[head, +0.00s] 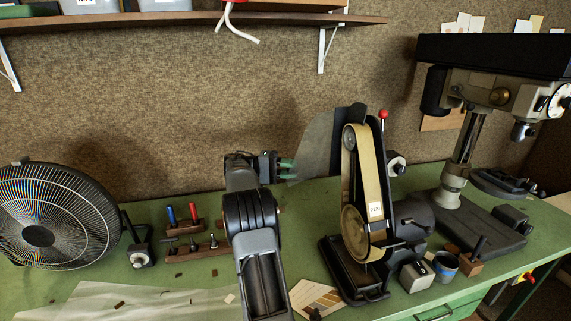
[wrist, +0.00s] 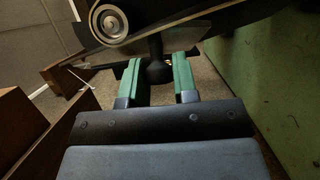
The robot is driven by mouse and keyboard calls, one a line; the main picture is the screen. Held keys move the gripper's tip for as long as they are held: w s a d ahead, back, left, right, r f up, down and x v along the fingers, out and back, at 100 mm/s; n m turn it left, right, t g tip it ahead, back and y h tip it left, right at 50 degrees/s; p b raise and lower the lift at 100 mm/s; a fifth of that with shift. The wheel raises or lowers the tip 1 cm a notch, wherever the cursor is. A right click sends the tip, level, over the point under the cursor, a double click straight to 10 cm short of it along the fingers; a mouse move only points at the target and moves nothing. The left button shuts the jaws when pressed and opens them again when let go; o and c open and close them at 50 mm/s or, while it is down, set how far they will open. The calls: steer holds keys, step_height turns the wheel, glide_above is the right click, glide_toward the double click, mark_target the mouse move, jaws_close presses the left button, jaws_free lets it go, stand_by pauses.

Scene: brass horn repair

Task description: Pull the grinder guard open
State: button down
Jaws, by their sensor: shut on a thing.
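The belt grinder (head: 365,200) stands upright on the green bench, with a tan belt over its wheels. Its guard (head: 318,143), a grey plate, stands out to the left of the belt, away from its front. My gripper (head: 287,163) is at the guard's lower left edge, with its green fingers pointing right. In the wrist view, my gripper (wrist: 157,80) is shut on a dark round knob (wrist: 157,71), with one finger on each side. The knob sits on a short stem below the plate. In the head view the knob is hidden at the fingertips.
A black fan (head: 55,215) stands at the left, beside wooden tool blocks (head: 195,248). A drill press (head: 470,130) stands at the right. A blue cup (head: 445,265) and small blocks stand right of the grinder. A shelf (head: 180,19) hangs above.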

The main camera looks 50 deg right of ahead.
steer(key=shift+w+d+y, duration=0.15)
steer(key=shift+w+y, duration=0.1)
steer(key=shift+y, duration=0.05)
steer(key=shift+m, duration=0.3)
steer(key=c, duration=1.1)
jaws_free()
steer(key=shift+s, duration=0.15)
steer(key=shift+o, duration=1.1)
